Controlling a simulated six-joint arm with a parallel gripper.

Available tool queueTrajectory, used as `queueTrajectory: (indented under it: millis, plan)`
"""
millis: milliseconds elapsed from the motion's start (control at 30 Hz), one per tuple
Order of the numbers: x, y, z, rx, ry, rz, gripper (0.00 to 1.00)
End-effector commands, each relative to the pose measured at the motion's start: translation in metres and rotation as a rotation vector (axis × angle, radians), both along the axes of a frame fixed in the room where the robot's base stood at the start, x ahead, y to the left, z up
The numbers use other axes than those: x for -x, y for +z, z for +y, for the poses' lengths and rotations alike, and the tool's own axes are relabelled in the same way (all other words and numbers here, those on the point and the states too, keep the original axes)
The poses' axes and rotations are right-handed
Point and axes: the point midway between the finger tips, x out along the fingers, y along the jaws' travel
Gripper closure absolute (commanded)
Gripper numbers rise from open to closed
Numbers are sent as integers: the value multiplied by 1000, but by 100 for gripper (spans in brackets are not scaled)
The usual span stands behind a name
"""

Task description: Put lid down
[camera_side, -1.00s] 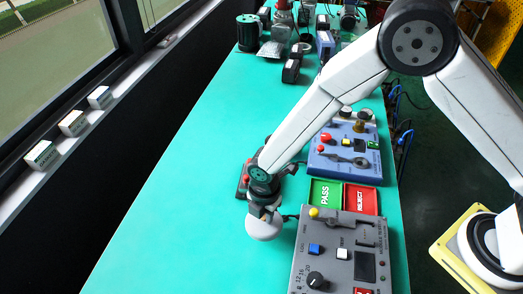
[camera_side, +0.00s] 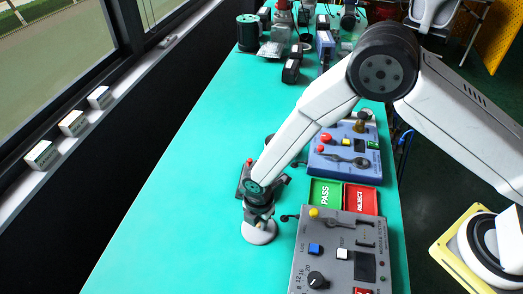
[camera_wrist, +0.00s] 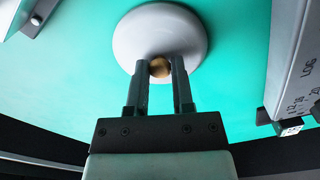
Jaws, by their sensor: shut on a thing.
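The lid (camera_side: 259,236) is a round pale grey-white disc with a small brass-coloured knob (camera_wrist: 159,67). The lid also shows in the wrist view (camera_wrist: 137,38), with the knob between my fingers. My gripper (camera_side: 258,214) is shut on the knob, above the lid. The lid looks about level and is at or very close to the green table; I cannot tell if it touches. The arm and fingers hide part of the knob in the side view.
A grey tester panel (camera_side: 312,238) stands right of the lid. Green PASS (camera_side: 324,193) and red REJECT (camera_side: 361,199) trays lie behind it, then a blue panel (camera_side: 330,164). The table (camera_side: 170,225) is clear to the left.

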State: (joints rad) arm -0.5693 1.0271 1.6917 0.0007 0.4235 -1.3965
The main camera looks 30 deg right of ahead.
Motion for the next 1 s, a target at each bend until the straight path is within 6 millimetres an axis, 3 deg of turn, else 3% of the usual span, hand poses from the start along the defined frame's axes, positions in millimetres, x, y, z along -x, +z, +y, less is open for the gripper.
queueTrajectory:
  millis: [367,400,500,1000]
  plan:
    - [0,-3,0,0,0,0,100]
    - [0,-3,0,0,0,0,64]
    - [0,-3,0,0,0,0,35]
    - [-1,3,0,-1,0,-2,35]
